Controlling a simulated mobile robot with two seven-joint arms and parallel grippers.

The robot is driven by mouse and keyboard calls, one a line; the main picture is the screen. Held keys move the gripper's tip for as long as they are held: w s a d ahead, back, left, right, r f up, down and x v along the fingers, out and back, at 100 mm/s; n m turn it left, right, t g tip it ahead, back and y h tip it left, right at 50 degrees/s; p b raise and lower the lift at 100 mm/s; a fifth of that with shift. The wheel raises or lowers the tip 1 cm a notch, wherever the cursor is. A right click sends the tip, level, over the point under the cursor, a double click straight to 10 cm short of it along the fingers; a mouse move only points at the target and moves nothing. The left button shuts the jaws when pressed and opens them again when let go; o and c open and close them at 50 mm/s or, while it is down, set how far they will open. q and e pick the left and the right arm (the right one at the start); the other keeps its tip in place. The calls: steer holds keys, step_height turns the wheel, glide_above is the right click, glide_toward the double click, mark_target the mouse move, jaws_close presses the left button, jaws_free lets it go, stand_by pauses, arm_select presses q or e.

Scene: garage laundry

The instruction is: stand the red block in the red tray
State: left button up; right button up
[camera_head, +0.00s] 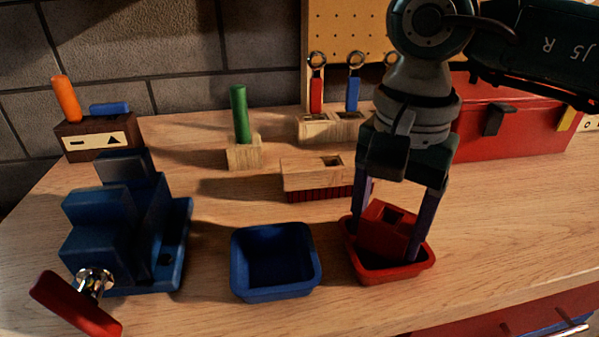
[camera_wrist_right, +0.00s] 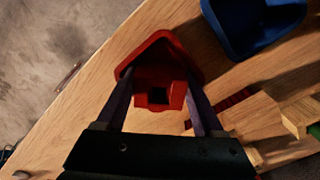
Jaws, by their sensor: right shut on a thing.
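The red block (camera_head: 385,229), with a dark square opening in its top, is inside the red tray (camera_head: 393,275) at the front right of the bench. My right gripper (camera_head: 389,240) reaches down from above with its fingers on both sides of the block, shut on it. In the right wrist view the block (camera_wrist_right: 160,92) sits between the two fingers (camera_wrist_right: 158,88), with the red tray (camera_wrist_right: 165,43) around its far side. The block looks slightly tilted; I cannot tell whether it rests on the tray floor. My left gripper is not in view.
A blue tray (camera_head: 275,290) stands just left of the red tray. A blue vise (camera_head: 115,225) with a red handle is at the left. A wooden block with a brush (camera_head: 310,175), a green peg (camera_head: 240,113) and a red toolbox (camera_head: 515,130) stand behind.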

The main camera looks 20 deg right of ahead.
steer(key=shift+f, duration=1)
steer(key=shift+f, duration=0.2)
steer(key=o, duration=1.1)
steer(key=shift+r, duration=0.1)
